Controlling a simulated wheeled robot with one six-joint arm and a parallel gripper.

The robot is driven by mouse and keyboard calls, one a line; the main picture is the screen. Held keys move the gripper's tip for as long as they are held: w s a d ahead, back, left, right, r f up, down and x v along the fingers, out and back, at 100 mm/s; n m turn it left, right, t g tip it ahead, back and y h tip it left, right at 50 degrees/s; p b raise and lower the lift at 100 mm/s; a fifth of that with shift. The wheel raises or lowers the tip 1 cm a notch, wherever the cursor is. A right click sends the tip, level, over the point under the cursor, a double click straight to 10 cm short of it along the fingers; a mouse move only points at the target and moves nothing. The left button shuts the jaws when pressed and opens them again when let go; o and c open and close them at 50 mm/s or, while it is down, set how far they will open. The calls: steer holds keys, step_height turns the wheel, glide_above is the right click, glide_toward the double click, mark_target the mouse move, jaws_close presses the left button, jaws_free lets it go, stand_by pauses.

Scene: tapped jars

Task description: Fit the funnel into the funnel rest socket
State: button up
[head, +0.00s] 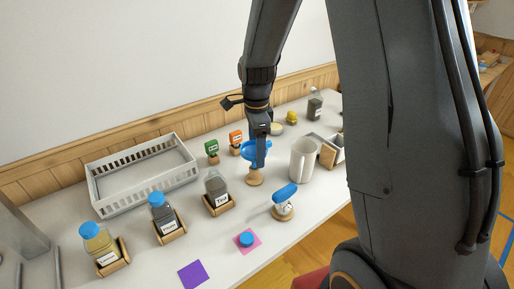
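The blue funnel (249,152) is in the middle of the head view, upright, directly above a round wooden stand (254,179) that looks like the funnel rest. My gripper (261,162) comes down from above at the funnel, and its dark finger covers part of the bowl. The fingers are seen edge-on, so I cannot tell whether they are shut on the funnel. The socket opening is hidden, and I cannot tell whether the funnel's stem is seated in it or just above it.
A white slotted crate (142,192) stands behind left. Several labelled jars in wooden holders line the left and middle. A white cylinder (303,160) and a blue-topped item (285,194) on a round base stand to the right. Pink and purple (193,274) squares lie in front.

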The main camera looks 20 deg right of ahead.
steer(key=shift+f, duration=0.65)
stand_by(0.3)
steer(key=o, duration=1.4)
steer(key=shift+c, duration=0.2)
steer(key=shift+r+p, duration=1.65)
steer(key=shift+r, duration=0.65)
step_height(320, 180, up, 8)
steer(key=b, duration=0.2)
steer(key=shift+f, duration=0.1)
